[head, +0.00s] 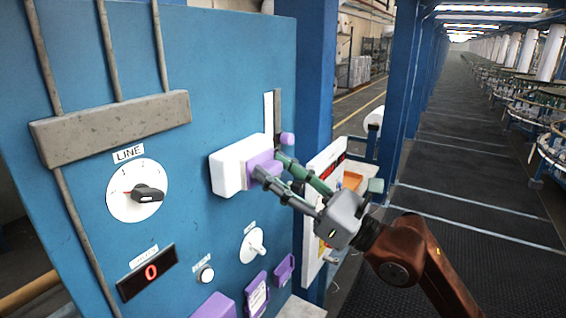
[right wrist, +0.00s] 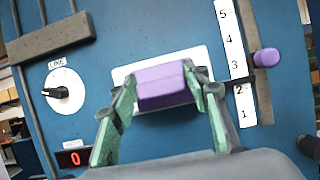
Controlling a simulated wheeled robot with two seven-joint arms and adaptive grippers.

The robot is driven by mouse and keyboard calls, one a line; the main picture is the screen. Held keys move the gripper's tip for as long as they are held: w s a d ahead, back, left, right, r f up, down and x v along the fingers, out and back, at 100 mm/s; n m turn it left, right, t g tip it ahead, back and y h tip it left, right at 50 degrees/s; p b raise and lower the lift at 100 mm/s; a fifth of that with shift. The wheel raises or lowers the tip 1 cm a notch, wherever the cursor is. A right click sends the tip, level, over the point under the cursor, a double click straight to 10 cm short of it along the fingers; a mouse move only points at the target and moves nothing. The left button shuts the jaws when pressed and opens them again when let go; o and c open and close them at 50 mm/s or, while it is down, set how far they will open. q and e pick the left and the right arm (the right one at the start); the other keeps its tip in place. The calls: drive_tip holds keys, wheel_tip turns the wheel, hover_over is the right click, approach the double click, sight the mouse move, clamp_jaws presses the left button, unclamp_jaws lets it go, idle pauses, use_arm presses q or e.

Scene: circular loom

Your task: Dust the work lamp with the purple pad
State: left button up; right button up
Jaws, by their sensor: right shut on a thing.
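The work lamp (head: 228,168) is a white rounded box on the blue panel. It also shows in the right wrist view as a white plate (right wrist: 122,75) behind the pad. The purple pad (head: 261,162) is a block between the fingers of my right gripper (head: 268,166), which is shut on it. In the right wrist view the pad (right wrist: 162,86) sits between the two green fingers, in front of the lamp. The pad is at the lamp's right part in the head view; whether it touches cannot be told for sure. My left gripper is not in view.
The blue panel (head: 225,60) carries a LINE dial (head: 125,200), a red display reading 0 (head: 147,271), a white knob (head: 253,244) and purple parts (head: 257,294) low down. A purple-knobbed slider (right wrist: 267,58) with a 1–5 scale stands right of the lamp. An aisle (head: 470,170) lies open at right.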

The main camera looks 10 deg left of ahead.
drive_tip(key=s+a, duration=0.2)
drive_tip(key=s, duration=0.4)
drive_tip(key=shift+s+a, duration=0.15)
drive_tip(key=shift+s, duration=0.05)
idle(0.5)
drive_tip(key=s+d+b, duration=0.1)
drive_tip(key=s+d, duration=0.1)
drive_tip(key=d, duration=0.3)
drive_tip(key=shift+d, duration=0.35)
drive_tip(key=shift+b, duration=0.3)
drive_tip(key=shift+s+d+b, duration=0.2)
drive_tip(key=shift+s+d, duration=0.1)
drive_tip(key=shift+d, duration=0.4)
drive_tip(key=shift+s+d+b, duration=0.15)
drive_tip(key=shift+s+d, duration=0.1)
drive_tip(key=shift+d, duration=0.45)
drive_tip(key=shift+f, duration=0.1)
